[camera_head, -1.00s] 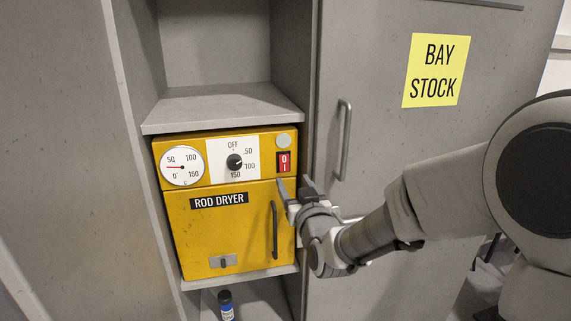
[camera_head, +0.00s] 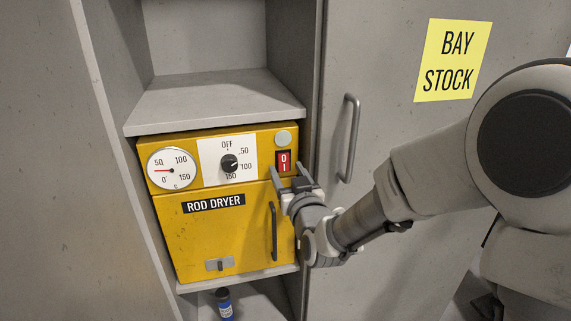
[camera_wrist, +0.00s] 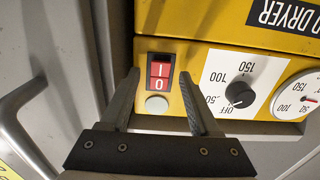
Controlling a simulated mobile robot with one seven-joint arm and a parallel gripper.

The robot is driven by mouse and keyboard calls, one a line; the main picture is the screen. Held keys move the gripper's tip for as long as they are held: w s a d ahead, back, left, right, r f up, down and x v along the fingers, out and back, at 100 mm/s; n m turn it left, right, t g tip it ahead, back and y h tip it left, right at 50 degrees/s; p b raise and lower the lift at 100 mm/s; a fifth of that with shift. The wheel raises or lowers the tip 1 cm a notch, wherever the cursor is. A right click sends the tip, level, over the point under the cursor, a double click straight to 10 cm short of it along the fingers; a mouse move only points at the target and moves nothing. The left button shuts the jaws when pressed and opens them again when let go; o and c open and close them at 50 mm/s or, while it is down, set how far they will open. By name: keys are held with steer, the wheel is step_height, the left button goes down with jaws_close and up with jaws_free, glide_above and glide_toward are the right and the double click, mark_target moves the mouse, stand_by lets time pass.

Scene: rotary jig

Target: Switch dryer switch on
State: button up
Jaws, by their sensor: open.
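The yellow rod dryer (camera_head: 225,235) sits in a cabinet bay. Its red rocker switch (camera_head: 283,161), marked 0 and I, is at the panel's upper right, below a pale round disc (camera_head: 283,138). My gripper (camera_head: 290,174) is open and empty just below the switch in the head view. In the wrist view the switch (camera_wrist: 160,71) shows between the two open fingers (camera_wrist: 158,90), upside down, with 0 nearer the disc (camera_wrist: 157,106). I cannot tell whether a fingertip touches the panel, nor which half of the switch is pressed in.
A dial knob (camera_head: 229,163) and a round gauge (camera_head: 171,170) are left of the switch. The dryer door has a dark handle (camera_head: 273,231) below my gripper. A cabinet door handle (camera_head: 348,138) stands out at the right. A blue bottle (camera_head: 224,303) is on the shelf below.

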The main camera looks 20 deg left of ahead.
steer(key=shift+w+a, duration=0.2)
steer(key=shift+w, duration=0.05)
jaws_close()
stand_by(0.3)
